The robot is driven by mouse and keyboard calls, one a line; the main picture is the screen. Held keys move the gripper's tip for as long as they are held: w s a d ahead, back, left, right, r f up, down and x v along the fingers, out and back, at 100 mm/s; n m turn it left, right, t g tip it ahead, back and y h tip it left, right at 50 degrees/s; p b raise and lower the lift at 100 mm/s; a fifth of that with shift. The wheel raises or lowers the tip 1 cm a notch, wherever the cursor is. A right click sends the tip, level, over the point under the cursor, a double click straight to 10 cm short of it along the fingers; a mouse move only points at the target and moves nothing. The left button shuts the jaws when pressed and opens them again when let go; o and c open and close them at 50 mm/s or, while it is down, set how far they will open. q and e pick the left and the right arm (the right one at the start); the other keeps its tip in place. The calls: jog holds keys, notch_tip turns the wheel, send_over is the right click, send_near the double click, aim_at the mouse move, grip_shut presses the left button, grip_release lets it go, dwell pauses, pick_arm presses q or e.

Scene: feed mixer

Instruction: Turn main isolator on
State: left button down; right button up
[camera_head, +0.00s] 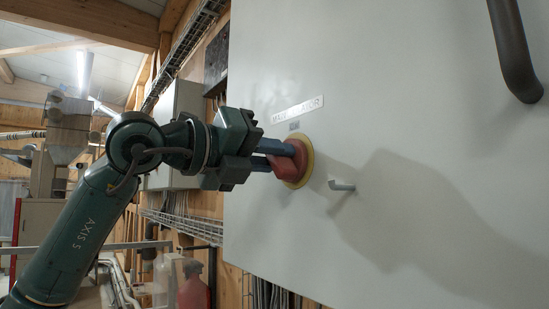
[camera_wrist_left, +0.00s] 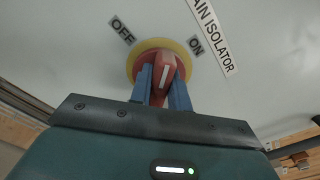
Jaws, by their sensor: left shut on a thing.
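The main isolator is a red rotary handle (camera_head: 287,164) on a round yellow plate (camera_head: 308,160), mounted on the large grey cabinet door. My left gripper (camera_head: 275,158) reaches it from the left, with its blue fingers shut on the handle. In the left wrist view the red handle (camera_wrist_left: 168,62) sits between the two blue fingers (camera_wrist_left: 162,85). A white line on the handle runs nearly up the picture, tilted slightly right, between the OFF label (camera_wrist_left: 122,30) and the ON label (camera_wrist_left: 195,46). The fingers hide part of the handle. My right gripper is not in view.
The "MAIN ISOLATOR" label (camera_head: 298,109) is above the switch. A dark bar handle (camera_head: 513,50) is at the upper right. The door is otherwise flat and bare.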

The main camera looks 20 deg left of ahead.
pick_arm(q)
jog(key=m, duration=0.4)
jog(key=shift+m, duration=0.3)
jog(key=shift+s+d+m, duration=0.1)
jog(key=shift+d+m, duration=0.05)
jog(key=shift+m, duration=1.35)
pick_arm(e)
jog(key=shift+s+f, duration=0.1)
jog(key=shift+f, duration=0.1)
pick_arm(q)
jog(key=c, duration=1.3)
grip_release()
jog(key=b+v, duration=0.1)
jog(key=v, duration=1.2)
jog(key=shift+b, duration=0.35)
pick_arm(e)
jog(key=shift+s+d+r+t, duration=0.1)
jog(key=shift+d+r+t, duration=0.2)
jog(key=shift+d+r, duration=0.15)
